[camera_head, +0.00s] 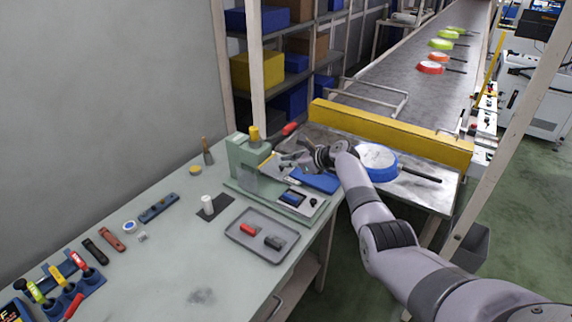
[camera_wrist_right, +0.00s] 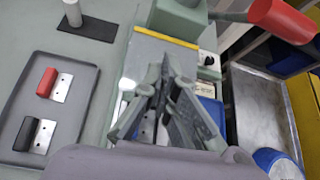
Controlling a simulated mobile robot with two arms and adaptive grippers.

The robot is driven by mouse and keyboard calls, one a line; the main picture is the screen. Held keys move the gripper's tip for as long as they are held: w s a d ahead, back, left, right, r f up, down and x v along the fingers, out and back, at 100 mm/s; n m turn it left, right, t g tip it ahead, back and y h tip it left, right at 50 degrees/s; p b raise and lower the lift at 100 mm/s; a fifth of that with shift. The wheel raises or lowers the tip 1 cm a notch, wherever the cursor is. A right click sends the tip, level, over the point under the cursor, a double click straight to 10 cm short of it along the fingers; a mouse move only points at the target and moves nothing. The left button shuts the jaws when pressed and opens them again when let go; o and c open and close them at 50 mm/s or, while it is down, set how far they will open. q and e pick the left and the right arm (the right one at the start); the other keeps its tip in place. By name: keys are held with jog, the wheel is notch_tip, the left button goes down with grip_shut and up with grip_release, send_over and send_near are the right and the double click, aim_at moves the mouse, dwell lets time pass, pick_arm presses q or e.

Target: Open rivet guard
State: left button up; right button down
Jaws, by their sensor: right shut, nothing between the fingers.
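The green rivet press (camera_head: 243,158) stands at the back right of the workbench, with a yellow cap on top and a red-handled lever (camera_head: 290,128) at its right. A pale guard plate with a yellow edge strip (camera_wrist_right: 166,37) sits at the front of the press in the right wrist view. In the head view it is largely hidden near my gripper. My right gripper (camera_head: 284,162) is shut and empty, reaching in from the right. In the right wrist view its closed fingertips (camera_wrist_right: 168,62) are over the plate, below the yellow strip. I cannot tell whether they touch it.
A grey tray (camera_head: 241,236) holds a red-handled and a black-handled part. A blue pan (camera_head: 378,158) lies on the metal table at the conveyor's end, behind my right forearm. A yellow barrier (camera_head: 400,130) crosses there. Tools line the bench's left; its front middle is clear.

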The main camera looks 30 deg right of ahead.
pick_arm(q)
jog(key=shift+s+d, duration=0.5)
jog(key=shift+s, duration=0.05)
jog(key=shift+w+a, duration=0.3)
jog(key=shift+w, duration=0.1)
dwell(0.4)
